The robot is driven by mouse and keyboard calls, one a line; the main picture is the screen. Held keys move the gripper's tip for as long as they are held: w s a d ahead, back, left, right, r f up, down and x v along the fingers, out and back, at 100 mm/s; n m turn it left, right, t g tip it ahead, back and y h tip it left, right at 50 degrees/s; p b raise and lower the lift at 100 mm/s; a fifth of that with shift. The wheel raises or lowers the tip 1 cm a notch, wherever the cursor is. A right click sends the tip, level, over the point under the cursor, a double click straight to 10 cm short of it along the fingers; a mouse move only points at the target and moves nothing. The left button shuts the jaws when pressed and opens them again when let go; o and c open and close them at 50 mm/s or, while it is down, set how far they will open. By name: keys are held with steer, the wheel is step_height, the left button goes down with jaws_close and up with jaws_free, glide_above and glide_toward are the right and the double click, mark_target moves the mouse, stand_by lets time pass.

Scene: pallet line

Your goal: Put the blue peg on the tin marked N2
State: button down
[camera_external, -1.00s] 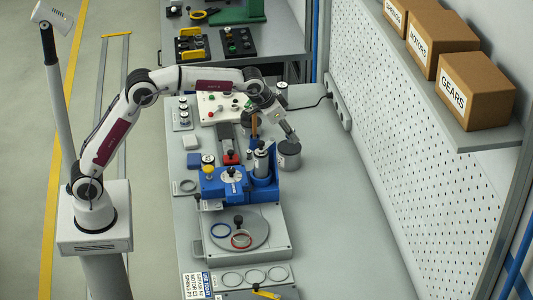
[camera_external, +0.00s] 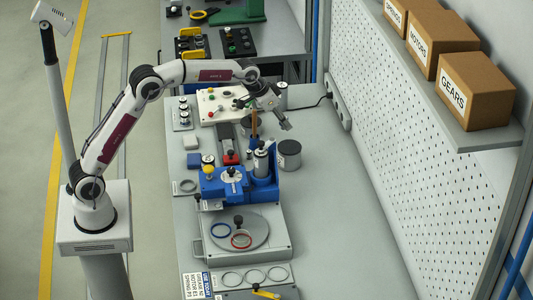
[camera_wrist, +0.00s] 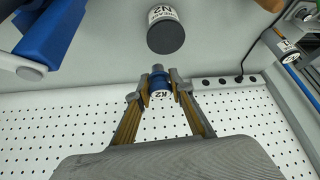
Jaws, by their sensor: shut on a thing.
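The tin marked N2 (camera_wrist: 165,36) is a dark grey cylinder with a white label, at the top middle of the wrist view. It stands on the table in the external view (camera_external: 289,156), right of the blue fixture. My gripper (camera_wrist: 159,84) is shut on the blue peg (camera_wrist: 157,77), a short piece with a white face that seems to read K2. In the external view my gripper (camera_external: 285,124) is above and behind the tin, clear of it. The peg cannot be made out there.
The blue fixture (camera_external: 209,185) with a grey cylinder (camera_external: 260,162) stands left of the tin; its blue part also shows in the wrist view (camera_wrist: 55,35). Another dark tin (camera_external: 281,92) stands farther back. A pegboard wall (camera_external: 420,150) is at the right.

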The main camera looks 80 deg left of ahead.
steer(key=shift+f, duration=3.1)
steer(key=shift+f, duration=1.9)
steer(key=shift+f, duration=0.1)
steer(key=c, duration=1.8)
jaws_free()
